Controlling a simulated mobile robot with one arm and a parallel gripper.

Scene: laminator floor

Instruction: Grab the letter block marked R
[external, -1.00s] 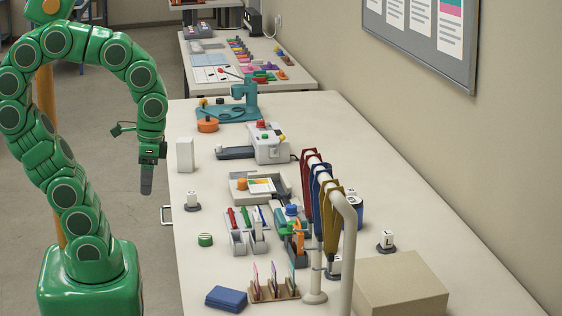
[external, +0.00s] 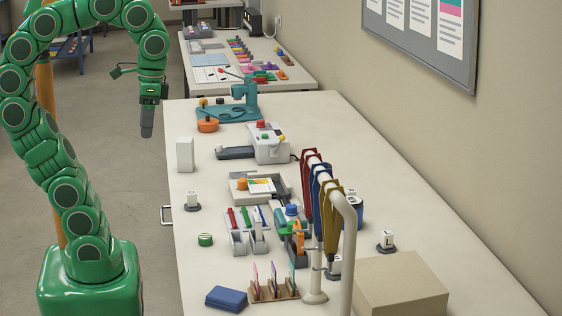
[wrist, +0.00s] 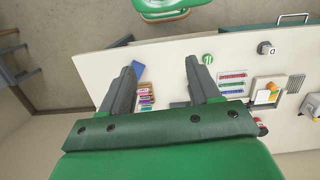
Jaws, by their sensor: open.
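Several small white letter blocks stand on dark round bases on the long table. One block (external: 192,199) is near the left edge; its letter is too small to read surely. It also shows in the wrist view (wrist: 265,48), with a dark letter I cannot read for certain. Another block (external: 387,238), marked L, is at the right. A third block (external: 334,264) is partly hidden by the pale post, and a fourth (external: 351,193) shows behind the hanging strips. I cannot tell which is R. My gripper (external: 147,125) is open and empty, well above and apart from the blocks; its fingers show in the wrist view (wrist: 162,64).
A pale curved post (external: 347,260) carries hanging strips, with a cardboard-coloured box (external: 400,285) beside it. A white upright block (external: 185,155), a green round tin (external: 205,240) and a grey tray (external: 240,195) are near the left block.

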